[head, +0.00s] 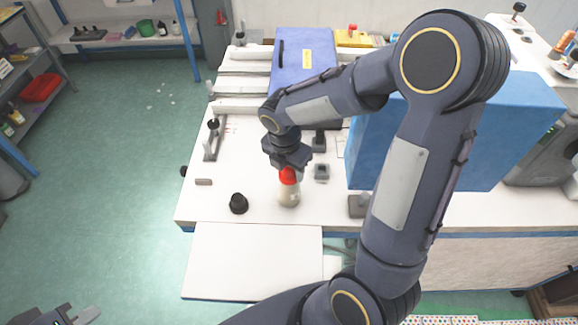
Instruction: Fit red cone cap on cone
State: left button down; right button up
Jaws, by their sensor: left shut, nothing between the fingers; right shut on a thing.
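The cone (289,195) is a pale, cream-coloured body standing upright on the white table. The red cone cap (288,176) is at the cone's top, directly below my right gripper (288,168). My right gripper reaches down from above and is shut on the red cap. From this angle I cannot tell whether the cap is fully seated or only touching the cone; the gripper hides the cap's upper part. My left gripper (88,314) is shut and empty at the lower left, over the floor and away from the table.
A black knob-like part (239,204) stands left of the cone. A small grey block (322,173) lies just right of it. A large blue box (490,125) stands further right. The white front board (250,262) is clear.

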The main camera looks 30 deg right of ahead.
jog(key=o, duration=1)
jog(key=r+p, duration=0.1)
jog(key=r, duration=0.1)
jog(key=r+p, duration=0.3)
jog(key=r, duration=0.1)
jog(key=shift+s+a+p, duration=0.15)
jog(key=shift+a+p, duration=0.15)
jog(key=shift+r+b, duration=0.3)
jog(key=shift+b, duration=0.05)
jog(key=shift+a+r, duration=0.15)
jog(key=shift+r, duration=0.45)
